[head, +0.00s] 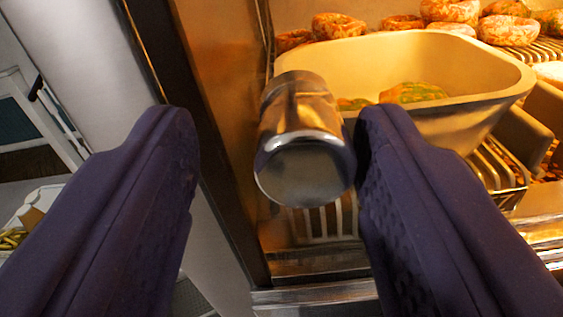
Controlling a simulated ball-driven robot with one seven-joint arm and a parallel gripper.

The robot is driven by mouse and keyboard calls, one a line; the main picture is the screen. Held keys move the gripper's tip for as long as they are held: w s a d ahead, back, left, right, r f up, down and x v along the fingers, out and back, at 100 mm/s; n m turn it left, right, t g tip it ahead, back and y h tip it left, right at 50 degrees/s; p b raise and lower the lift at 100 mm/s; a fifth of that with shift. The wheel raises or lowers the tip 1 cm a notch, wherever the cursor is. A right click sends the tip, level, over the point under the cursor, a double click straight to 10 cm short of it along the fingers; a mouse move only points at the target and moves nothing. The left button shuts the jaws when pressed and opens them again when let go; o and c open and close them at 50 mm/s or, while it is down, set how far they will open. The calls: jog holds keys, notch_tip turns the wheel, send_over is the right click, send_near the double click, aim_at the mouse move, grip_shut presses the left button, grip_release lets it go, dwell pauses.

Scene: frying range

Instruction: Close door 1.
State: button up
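My gripper (278,150) is open, with its two dark purple fingers spread wide apart in the lower half of the head view. A shiny metal cylinder (300,165) shows between the fingers, close beside the right fingertip; I cannot tell whether they touch. The lit interior of a cabinet with a metal side wall (226,95) lies behind it. No door marked 1 can be made out, and I cannot tell whether the cylinder belongs to a door.
A cream tub (410,60) with green-topped food stands inside on a wire rack (490,180). Several doughnut-like rings (450,10) lie behind it. A pale panel (85,60) stands at left. A white container with fries (35,210) sits at lower left.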

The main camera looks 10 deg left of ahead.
jog(key=shift+d, duration=0.15)
jog(key=s, duration=0.8)
jog(key=shift+w+b, duration=0.15)
jog(key=shift+b, duration=0.15)
